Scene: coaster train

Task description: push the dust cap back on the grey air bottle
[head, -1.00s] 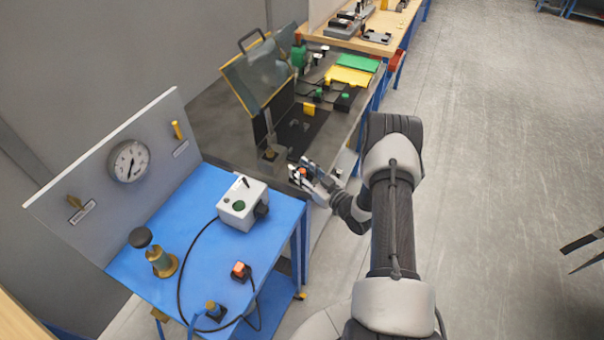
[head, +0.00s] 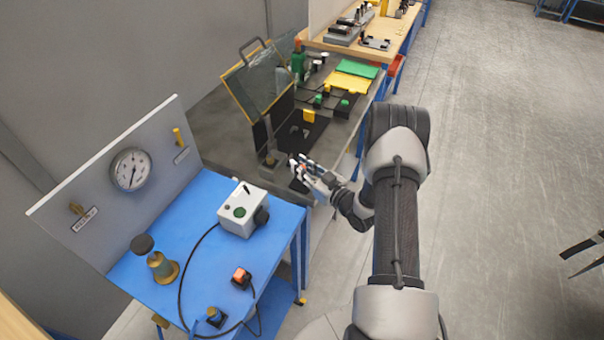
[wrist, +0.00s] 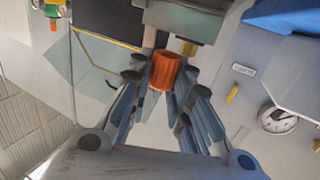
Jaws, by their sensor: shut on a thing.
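An orange ribbed cap (wrist: 163,72) sits between the fingers of my gripper (wrist: 160,80) in the wrist view, and the gripper is shut on it. In the head view my gripper (head: 306,170) is at the near right edge of the dark bench, close to a small upright post on it. The cap shows there only as a small orange spot. I cannot make out the grey air bottle for certain in either view. A grey block (wrist: 185,22) lies just beyond the cap in the wrist view; I cannot tell whether they touch.
A blue table (head: 190,215) with a pressure gauge panel, a white switch box (head: 242,209) and a black cable stands at the left. The dark bench (head: 215,125) carries a tilted clear guard (head: 257,80) near my gripper.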

